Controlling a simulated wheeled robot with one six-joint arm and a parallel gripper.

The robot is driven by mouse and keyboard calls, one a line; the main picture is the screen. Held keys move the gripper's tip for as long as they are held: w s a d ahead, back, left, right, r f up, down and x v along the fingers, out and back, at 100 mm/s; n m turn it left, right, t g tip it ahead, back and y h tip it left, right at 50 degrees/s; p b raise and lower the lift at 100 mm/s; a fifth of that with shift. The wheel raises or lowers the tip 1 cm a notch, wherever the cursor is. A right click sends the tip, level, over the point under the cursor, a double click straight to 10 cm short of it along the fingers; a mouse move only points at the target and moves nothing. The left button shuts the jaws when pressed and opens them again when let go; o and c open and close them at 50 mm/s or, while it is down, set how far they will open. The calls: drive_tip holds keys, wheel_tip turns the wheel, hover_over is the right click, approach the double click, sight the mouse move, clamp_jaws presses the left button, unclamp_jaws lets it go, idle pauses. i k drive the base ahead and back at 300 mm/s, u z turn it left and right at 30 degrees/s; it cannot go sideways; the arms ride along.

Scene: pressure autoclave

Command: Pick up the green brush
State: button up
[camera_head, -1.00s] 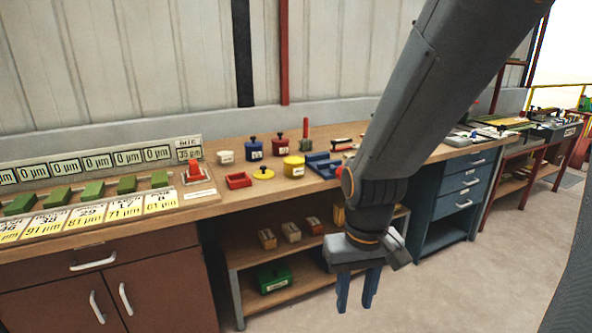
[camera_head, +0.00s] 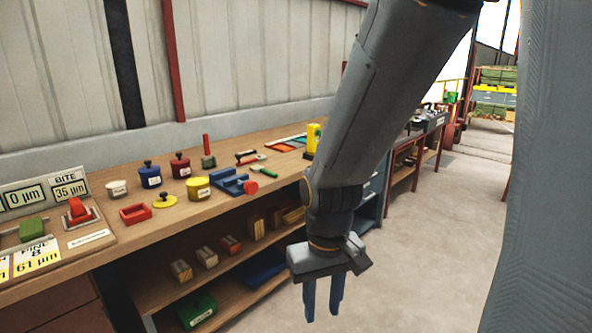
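A small green-handled item (camera_head: 264,172), probably the green brush, lies on the wooden workbench (camera_head: 135,238), just right of a blue vise-like tool with a red knob (camera_head: 233,181). It is too small to make out its bristles. My gripper (camera_head: 323,302) hangs pointing down in front of the bench, to the right of and nearer than the green item. Its two blue fingers are apart with nothing between them. My arm hides part of the bench behind it.
Red, blue, yellow and white pots, a red tray (camera_head: 135,213) and a red-handled dark green tool (camera_head: 208,152) stand on the bench. A yellow bottle-like item (camera_head: 312,141) stands behind my arm. Blocks and a green box (camera_head: 197,309) fill the lower shelves. The floor at right is clear.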

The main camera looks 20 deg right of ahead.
sight(257, 168)
drive_tip(key=z, duration=0.55)
drive_tip(key=k, duration=0.6)
drive_tip(key=z, duration=0.05)
drive_tip(key=i, duration=0.4)
drive_tip(key=u, duration=0.85)
drive_tip(key=i, duration=1.45)
drive_tip(key=z, duration=0.9)
drive_tip(key=i, duration=0.6)
drive_tip(key=z, duration=0.65)
